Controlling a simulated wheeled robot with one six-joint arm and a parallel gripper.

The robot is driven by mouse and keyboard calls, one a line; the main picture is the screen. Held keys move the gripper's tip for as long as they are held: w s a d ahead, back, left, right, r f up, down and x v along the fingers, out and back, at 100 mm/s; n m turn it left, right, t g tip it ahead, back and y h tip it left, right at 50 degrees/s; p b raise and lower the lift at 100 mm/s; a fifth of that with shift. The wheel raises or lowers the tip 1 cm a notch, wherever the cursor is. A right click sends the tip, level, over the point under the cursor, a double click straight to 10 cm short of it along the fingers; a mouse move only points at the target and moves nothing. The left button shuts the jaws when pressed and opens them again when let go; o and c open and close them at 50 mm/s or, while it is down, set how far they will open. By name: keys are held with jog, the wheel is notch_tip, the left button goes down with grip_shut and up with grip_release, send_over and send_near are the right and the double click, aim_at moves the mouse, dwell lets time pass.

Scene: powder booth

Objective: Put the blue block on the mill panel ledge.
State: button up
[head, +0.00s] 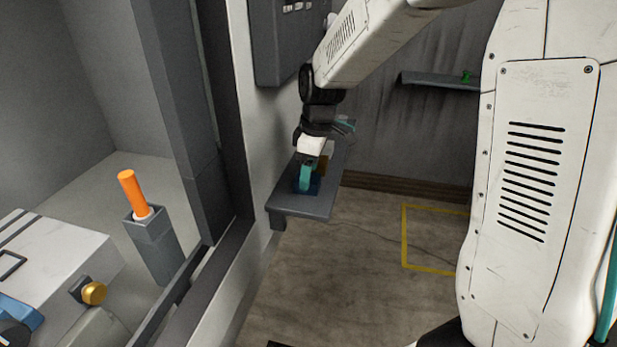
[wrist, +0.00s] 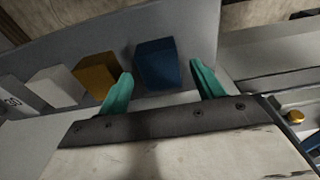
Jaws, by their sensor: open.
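The blue block (head: 314,187) sits on a grey ledge (head: 303,206) on the wall below a grey panel box (head: 277,45) with small buttons. In the wrist view the blue block (wrist: 158,63) shows just beyond and between the two teal fingertips. My gripper (head: 304,178) points down at the block and is open, and it also shows in the wrist view (wrist: 161,74). The fingers partly hide the block in the head view. Whether a finger touches it I cannot tell.
A yellow block (wrist: 97,74) and a white block (wrist: 54,87) stand in a row beside the blue one. A second shelf (head: 436,81) with a small green thing hangs on the back wall. An orange cylinder (head: 133,193) stands in a grey post at left.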

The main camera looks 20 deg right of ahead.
aim_at(315, 179)
notch_tip(315, 179, up, 10)
jog(key=d, duration=0.1)
jog(key=s+d+m+h, duration=0.1)
jog(key=s+m, duration=0.9)
jog(key=s, duration=2)
jog(key=shift+d+r+m, duration=0.4)
jog(key=shift+d, duration=0.05)
jog(key=shift+t, duration=0.3)
